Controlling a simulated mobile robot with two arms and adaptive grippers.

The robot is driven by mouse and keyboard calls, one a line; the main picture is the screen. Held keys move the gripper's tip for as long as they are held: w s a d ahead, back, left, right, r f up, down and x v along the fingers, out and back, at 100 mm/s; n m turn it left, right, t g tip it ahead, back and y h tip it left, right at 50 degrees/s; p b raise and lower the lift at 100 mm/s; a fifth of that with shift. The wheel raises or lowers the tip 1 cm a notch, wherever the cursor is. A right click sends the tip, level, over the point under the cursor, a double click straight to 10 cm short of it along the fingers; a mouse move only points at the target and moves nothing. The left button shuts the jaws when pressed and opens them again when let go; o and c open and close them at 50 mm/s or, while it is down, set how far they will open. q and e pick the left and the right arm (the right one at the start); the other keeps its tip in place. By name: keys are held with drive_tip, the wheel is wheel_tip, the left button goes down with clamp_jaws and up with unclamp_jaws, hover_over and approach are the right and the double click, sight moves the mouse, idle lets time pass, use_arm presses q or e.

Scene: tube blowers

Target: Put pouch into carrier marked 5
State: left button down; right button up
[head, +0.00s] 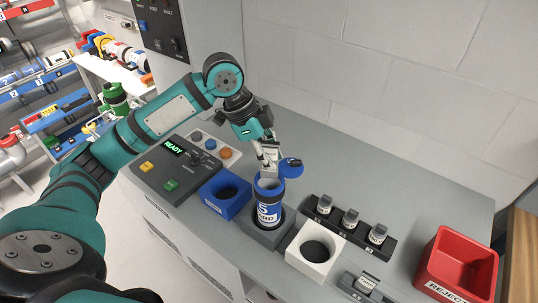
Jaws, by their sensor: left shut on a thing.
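The carrier marked 5 (268,212) is a blue and white cylinder, standing upright in a dark grey socket block (262,236). Its blue cap (291,163) is swung open to the right of the mouth. My left gripper (266,145) is right above the carrier, pointing down and shut on a pale grey pouch (270,158). The pouch is just over the open mouth; whether its lower end is inside the rim is hard to tell. My right gripper is not in view.
A blue socket block (211,201) and a white one (300,262) flank the carrier. A black rack (340,236) holds several small grey-topped items. A red reject bin (446,258) stands at right. A control panel (158,178) reads READY. The counter behind is clear.

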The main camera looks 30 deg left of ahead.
sight(273, 177)
use_arm(q)
drive_tip(key=shift+f, duration=0.15)
drive_tip(key=shift+f+b, duration=0.6)
drive_tip(key=shift+f, duration=1.5)
drive_tip(key=c, duration=1.2)
unclamp_jaws()
drive_tip(key=shift+r, duration=0.1)
drive_tip(key=v, duration=1.2)
